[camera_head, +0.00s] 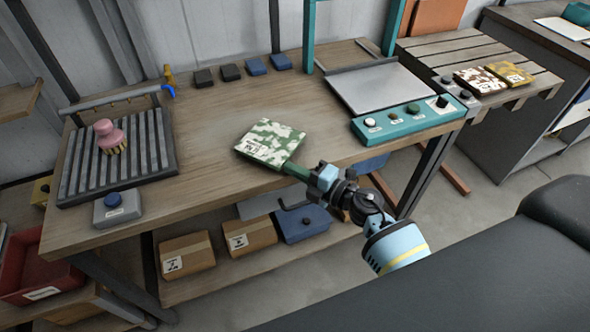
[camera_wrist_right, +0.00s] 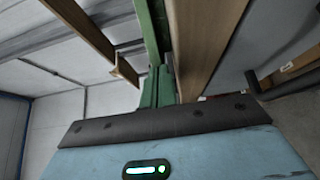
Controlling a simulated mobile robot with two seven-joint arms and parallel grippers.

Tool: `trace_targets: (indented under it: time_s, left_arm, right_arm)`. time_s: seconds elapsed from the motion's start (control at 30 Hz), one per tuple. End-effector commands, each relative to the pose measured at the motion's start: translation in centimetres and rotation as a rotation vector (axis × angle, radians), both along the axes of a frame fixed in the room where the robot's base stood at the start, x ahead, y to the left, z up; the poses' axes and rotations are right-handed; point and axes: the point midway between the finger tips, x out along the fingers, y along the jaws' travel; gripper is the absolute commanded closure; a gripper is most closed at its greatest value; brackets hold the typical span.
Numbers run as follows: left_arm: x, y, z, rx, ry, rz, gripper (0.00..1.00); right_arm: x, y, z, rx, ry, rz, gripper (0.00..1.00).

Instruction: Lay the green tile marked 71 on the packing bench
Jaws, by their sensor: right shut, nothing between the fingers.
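A green and white camouflage tile (camera_head: 270,143) with a white label lies flat at the front edge of a wooden bench (camera_head: 215,130) in the head view; its number is too small to read surely. My right gripper (camera_head: 292,168) is at the tile's near right corner, with its green fingers shut and empty. Whether they touch the tile I cannot tell. In the right wrist view the shut fingers (camera_wrist_right: 161,82) show beside a wooden edge. The tile is not clearly seen there. My left gripper is not in view.
A grill tray (camera_head: 163,150) with a pink-handled brush (camera_head: 109,135) is at the left. A teal control box (camera_head: 410,118) and grey plate (camera_head: 379,88) are at the right. Two patterned tiles (camera_head: 480,80) lie on a slatted table. Boxes (camera_head: 186,254) stand below.

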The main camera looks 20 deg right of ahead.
Motion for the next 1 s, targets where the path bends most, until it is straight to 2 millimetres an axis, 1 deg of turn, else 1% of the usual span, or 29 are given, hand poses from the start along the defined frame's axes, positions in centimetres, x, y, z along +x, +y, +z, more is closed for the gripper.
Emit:
trace_targets:
  time_s: [0.23,0.53,1.0]
  left_arm:
    - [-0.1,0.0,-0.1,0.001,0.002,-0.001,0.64]
    - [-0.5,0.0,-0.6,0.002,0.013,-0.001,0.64]
    - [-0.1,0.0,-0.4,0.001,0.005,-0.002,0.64]
  right_arm:
    - [0.2,0.0,0.0,0.001,-0.001,0.0,1.0]
    - [2.8,-0.5,-0.1,-0.002,0.001,0.0,1.0]
    - [2.8,-0.6,0.0,0.0,0.0,0.0,1.0]
